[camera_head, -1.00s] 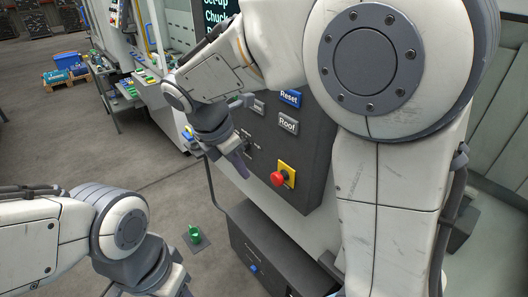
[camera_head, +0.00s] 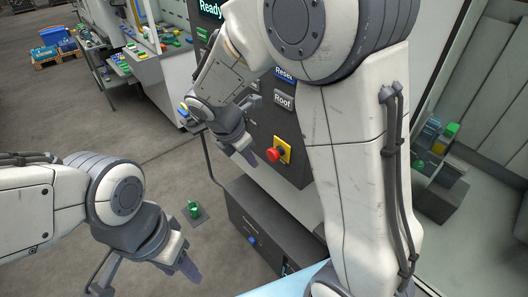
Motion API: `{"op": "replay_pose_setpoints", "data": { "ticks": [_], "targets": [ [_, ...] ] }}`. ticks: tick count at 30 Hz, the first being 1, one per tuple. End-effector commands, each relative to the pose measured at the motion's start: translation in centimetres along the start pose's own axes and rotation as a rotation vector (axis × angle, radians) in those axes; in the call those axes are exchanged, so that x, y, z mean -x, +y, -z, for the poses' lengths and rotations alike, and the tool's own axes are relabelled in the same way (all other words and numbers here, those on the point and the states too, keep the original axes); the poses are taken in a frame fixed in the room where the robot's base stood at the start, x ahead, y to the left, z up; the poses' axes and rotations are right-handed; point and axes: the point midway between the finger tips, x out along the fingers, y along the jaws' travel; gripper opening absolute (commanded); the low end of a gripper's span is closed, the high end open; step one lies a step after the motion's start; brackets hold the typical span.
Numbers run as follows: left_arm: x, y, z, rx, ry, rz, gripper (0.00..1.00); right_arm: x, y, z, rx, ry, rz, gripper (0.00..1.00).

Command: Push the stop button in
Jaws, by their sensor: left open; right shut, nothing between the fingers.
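The red stop button (camera_head: 273,155) is a mushroom head on a yellow plate (camera_head: 284,147), low on the dark control panel (camera_head: 291,174). It stands out from its plate. My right gripper (camera_head: 250,158) is shut and empty, pointing down just left of the button. A small gap shows between its fingertips and the red head in the picture; how far apart they are in depth I cannot tell. My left gripper (camera_head: 146,276) is open and empty at the lower left, over the floor and well away from the panel.
A dark cabinet (camera_head: 250,222) stands below. A green object (camera_head: 194,209) sits on a small floor plate. Open floor lies left.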

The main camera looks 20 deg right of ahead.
Motion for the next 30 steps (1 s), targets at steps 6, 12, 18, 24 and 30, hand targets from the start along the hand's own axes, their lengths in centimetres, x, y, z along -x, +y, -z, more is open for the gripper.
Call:
{"op": "replay_pose_setpoints", "data": {
  "ticks": [6,12,18,24,30],
  "targets": [
    [1.5,0.1,0.1,-0.001,0.000,0.000,0.50,-2.0,-0.1,-2.3,-0.004,0.002,0.001,0.00],
    [2.0,0.1,0.1,-0.002,0.000,0.000,0.50,-2.8,0.0,-3.5,0.000,0.002,-0.001,0.00],
    [1.9,0.1,0.1,-0.003,0.000,0.000,0.50,-2.9,0.0,-3.7,0.001,0.002,-0.002,0.00],
    [2.1,0.1,0.1,-0.003,0.000,0.000,0.50,-2.9,0.0,-3.9,0.000,0.002,-0.001,0.00],
    [3.1,0.2,0.2,-0.004,0.000,0.000,0.50,-3.6,-0.1,-5.8,-0.003,0.000,0.002,0.00]
  ]
}}
